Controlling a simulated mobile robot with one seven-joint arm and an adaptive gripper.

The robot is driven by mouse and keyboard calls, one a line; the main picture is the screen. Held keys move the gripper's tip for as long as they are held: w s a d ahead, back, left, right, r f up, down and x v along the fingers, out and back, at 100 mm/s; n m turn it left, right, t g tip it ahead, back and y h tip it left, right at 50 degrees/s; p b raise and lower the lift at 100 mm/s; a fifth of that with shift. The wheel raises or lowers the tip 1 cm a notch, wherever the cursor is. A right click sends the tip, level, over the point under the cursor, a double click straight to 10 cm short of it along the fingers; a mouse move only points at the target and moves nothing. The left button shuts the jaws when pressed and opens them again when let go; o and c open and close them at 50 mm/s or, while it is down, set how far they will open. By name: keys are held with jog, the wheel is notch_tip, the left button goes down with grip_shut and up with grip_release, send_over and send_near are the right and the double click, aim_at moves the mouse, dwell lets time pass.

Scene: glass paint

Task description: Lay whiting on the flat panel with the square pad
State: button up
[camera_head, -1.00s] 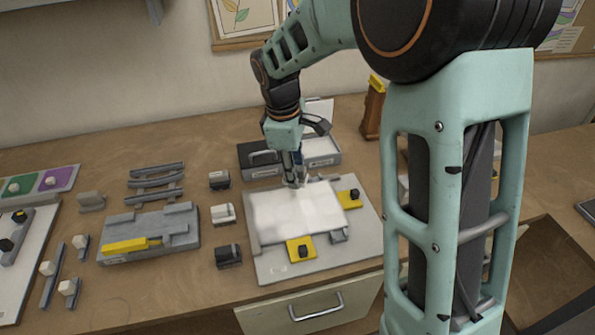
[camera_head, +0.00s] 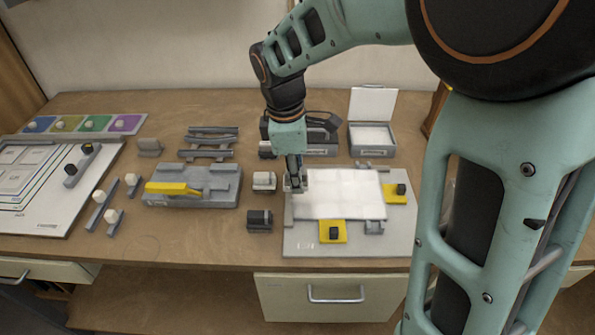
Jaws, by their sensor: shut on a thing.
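The flat panel (camera_head: 345,197) lies on a grey board (camera_head: 300,243) and looks white over nearly all its visible face. My gripper (camera_head: 294,185) points down at the panel's left edge, shut on a small grey piece (camera_head: 300,180) that appears to be the square pad. The pad is mostly hidden by the fingers, and I cannot tell whether it touches the panel. An open-lidded box (camera_head: 372,153) with white filling, which looks like the whiting, stands behind the panel.
Yellow clamps with black knobs sit at the panel's front (camera_head: 332,232) and right (camera_head: 396,192). Left are small grey blocks (camera_head: 264,182), a grey fixture with a yellow bar (camera_head: 190,187) and a rack (camera_head: 209,141). My arm blocks the right side.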

jog(key=shift+f+b, duration=0.45)
jog(key=shift+f, duration=0.45)
jog(key=shift+r, duration=0.1)
notch_tip(320, 180, up, 2)
jog(key=p, duration=0.5)
jog(key=r+p, duration=0.1)
jog(key=p, duration=0.3)
jog(key=shift+r, duration=0.1)
jog(key=shift+p, duration=0.4)
